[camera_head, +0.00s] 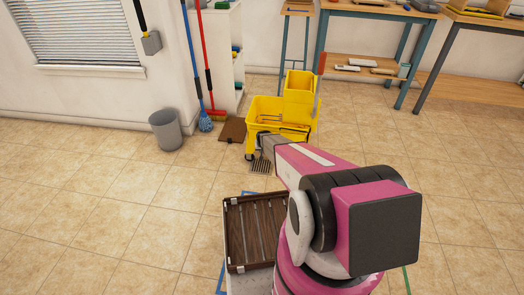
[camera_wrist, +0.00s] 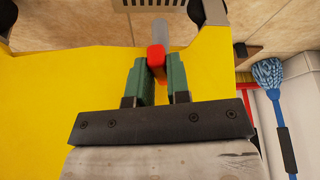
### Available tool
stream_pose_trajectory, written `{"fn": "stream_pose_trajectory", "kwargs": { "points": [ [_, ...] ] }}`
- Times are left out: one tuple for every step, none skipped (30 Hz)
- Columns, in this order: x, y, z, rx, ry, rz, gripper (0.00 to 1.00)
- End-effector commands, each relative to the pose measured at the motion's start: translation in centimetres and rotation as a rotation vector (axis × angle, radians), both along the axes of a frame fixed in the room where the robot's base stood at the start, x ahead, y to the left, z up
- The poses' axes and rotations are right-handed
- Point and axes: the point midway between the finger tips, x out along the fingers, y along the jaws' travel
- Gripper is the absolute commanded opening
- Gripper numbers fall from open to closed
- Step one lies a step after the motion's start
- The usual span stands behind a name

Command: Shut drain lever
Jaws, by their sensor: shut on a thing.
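The yellow mop bucket with its wringer (camera_head: 298,97) stands on the tiled floor in the head view. Its yellow wall (camera_wrist: 60,95) fills much of the wrist view. The drain lever (camera_wrist: 157,56) has a red grip and a grey rod that points to the top of the wrist view. My gripper (camera_wrist: 158,68) has its two green fingers on either side of the red grip and is shut on it. In the head view my arm hides the fingers and the lever.
A floor grate (camera_head: 261,166) lies just in front of the bucket. A grey bin (camera_head: 165,130), a blue mop (camera_head: 205,123) and a red broom (camera_head: 216,114) stand to the left. A brown slatted tray (camera_head: 228,235) is close to my arm. Workbenches are behind; open floor lies right.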

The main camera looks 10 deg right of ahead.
Motion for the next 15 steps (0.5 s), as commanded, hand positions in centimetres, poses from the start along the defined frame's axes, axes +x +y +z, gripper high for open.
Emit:
{"fn": "stream_pose_trajectory", "kwargs": {
  "points": [
    [0.0, -0.2, 0.0, 0.000, 0.001, 0.022, 0.00],
    [0.0, -0.2, 0.0, 0.000, 0.001, 0.037, 0.00],
    [0.0, -0.3, 0.0, 0.000, 0.001, 0.062, 0.00],
    [0.0, -0.4, 0.0, 0.000, 0.001, 0.081, 0.00],
    [0.0, -0.5, 0.0, 0.001, 0.001, 0.102, 0.00],
    [0.0, -0.6, 0.0, 0.001, 0.001, 0.131, 0.00],
    [0.0, -0.6, 0.0, 0.001, 0.001, 0.155, 0.00],
    [0.0, -0.7, 0.0, 0.001, 0.000, 0.178, 0.00],
    [0.0, -0.8, 0.0, 0.001, 0.001, 0.209, 0.00],
    [0.0, -0.9, 0.0, 0.000, 0.001, 0.234, 0.00],
    [0.1, -1.0, 0.0, 0.002, 0.001, 0.256, 0.00],
    [0.1, -1.1, 0.0, 0.002, 0.001, 0.289, 0.00],
    [0.1, -1.2, 0.0, 0.002, 0.001, 0.311, 0.00],
    [0.1, -1.3, 0.0, 0.001, 0.001, 0.334, 0.00],
    [0.2, -1.3, 0.0, 0.002, 0.000, 0.363, 0.00]
  ]
}}
